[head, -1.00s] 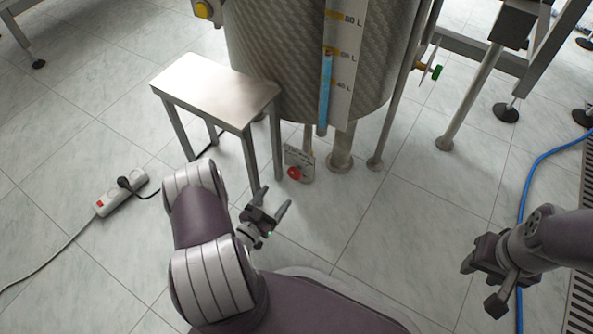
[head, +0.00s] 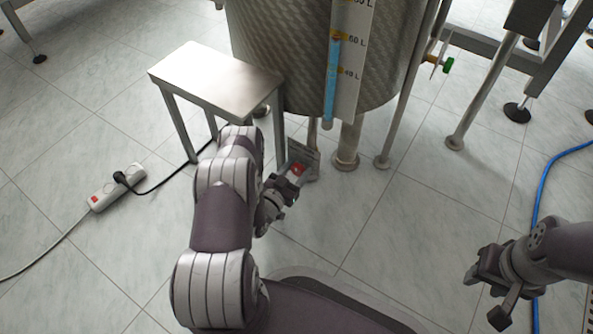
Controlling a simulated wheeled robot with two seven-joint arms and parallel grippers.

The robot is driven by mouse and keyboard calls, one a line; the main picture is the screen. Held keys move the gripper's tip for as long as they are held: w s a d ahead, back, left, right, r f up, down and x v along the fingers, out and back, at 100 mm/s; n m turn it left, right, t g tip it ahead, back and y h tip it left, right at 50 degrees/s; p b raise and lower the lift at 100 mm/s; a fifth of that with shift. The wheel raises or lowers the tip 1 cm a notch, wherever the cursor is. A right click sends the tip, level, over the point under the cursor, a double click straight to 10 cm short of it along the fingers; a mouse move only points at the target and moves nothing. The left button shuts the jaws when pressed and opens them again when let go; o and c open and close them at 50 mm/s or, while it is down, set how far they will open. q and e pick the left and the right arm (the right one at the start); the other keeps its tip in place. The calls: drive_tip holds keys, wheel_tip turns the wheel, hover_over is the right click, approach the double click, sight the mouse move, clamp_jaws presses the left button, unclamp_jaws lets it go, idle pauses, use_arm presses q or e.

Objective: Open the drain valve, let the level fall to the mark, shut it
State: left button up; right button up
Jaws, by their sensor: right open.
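The steel tank (head: 290,60) stands at the top centre. A red knob (head: 297,169) sits low under the tank, in front of a small plate (head: 305,153). My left gripper (head: 287,182) is at the red knob, its fingers close to it and partly covering it. I cannot tell whether they touch or grip it. My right gripper (head: 488,291) is open and empty at the lower right, well away from the tank.
A steel stool or step (head: 215,75) stands left of the tank, close to my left arm. A power strip (head: 117,188) with a cable lies on the floor at left. A green-handled fitting (head: 447,65) and a blue hose (head: 540,190) are at right. The centre floor is clear.

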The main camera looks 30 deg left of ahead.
use_arm(q)
drive_tip(key=c, duration=0.3)
drive_tip(key=shift+c, duration=0.2)
drive_tip(key=shift+n, duration=0.3)
drive_tip(key=n+p, duration=0.1)
drive_tip(key=n, duration=0.1)
drive_tip(key=shift+n+p, duration=0.3)
drive_tip(key=shift+a+n+p, duration=0.15)
drive_tip(key=shift+n+p, duration=0.3)
drive_tip(key=shift+n, duration=1.85)
drive_tip(key=shift+f, duration=0.1)
drive_tip(key=o, duration=1)
drive_tip(key=shift+c, duration=0.2)
